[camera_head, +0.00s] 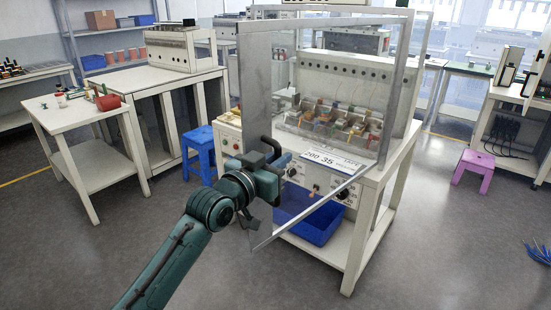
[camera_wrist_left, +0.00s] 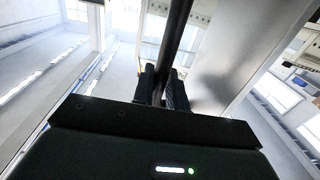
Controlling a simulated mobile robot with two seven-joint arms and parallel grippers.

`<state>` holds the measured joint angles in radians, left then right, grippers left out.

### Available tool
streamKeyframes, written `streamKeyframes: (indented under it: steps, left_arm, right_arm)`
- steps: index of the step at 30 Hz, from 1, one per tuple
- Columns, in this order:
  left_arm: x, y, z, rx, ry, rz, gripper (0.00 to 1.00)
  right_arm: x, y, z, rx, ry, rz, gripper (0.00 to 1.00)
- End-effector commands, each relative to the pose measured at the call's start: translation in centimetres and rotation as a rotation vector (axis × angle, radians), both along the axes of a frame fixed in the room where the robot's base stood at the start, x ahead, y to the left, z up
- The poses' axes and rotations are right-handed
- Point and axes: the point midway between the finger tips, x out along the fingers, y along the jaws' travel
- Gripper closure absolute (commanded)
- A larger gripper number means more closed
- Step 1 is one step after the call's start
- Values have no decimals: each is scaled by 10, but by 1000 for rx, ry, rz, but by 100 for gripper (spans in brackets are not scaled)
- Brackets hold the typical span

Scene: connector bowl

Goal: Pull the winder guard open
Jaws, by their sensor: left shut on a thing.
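The winder guard (camera_head: 255,85) is a clear panel in a grey metal frame on the front of the winder (camera_head: 350,85). It stands swung out at an angle from the machine, its left edge and lower corner jutting toward me. My left gripper (camera_head: 275,157) is at the left part of the guard, shut on its dark handle. In the left wrist view the fingers (camera_wrist_left: 161,86) close around the dark handle bar (camera_wrist_left: 178,32), beside a grey panel. The fingertips are partly hidden in both views. My right gripper is not in view.
A blue stool (camera_head: 199,150) stands left of the winder, and a blue bin (camera_head: 318,222) sits on its lower shelf. A white table (camera_head: 85,125) with small parts is at the left. A pink stool (camera_head: 474,165) is at the right. The front floor is clear.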

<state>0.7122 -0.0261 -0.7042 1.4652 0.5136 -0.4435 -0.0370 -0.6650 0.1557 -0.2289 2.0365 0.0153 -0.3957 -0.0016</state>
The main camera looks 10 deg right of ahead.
Motion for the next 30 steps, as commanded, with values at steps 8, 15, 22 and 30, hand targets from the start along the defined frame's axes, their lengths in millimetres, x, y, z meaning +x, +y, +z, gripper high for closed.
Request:
streamKeyframes:
  steps: [8, 15, 22, 30]
  left_arm:
    - [0, 0, 1, -3, -3, -1, 81]
    - [0, 0, 1, -1, -1, 0, 68]
    - [-2, 2, 0, -1, 0, 0, 68]
    - [-28, 31, -2, -1, -1, 1, 68]
  right_arm:
    - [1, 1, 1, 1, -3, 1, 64]
    - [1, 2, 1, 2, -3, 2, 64]
    - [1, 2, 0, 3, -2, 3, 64]
    - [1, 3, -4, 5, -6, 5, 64]
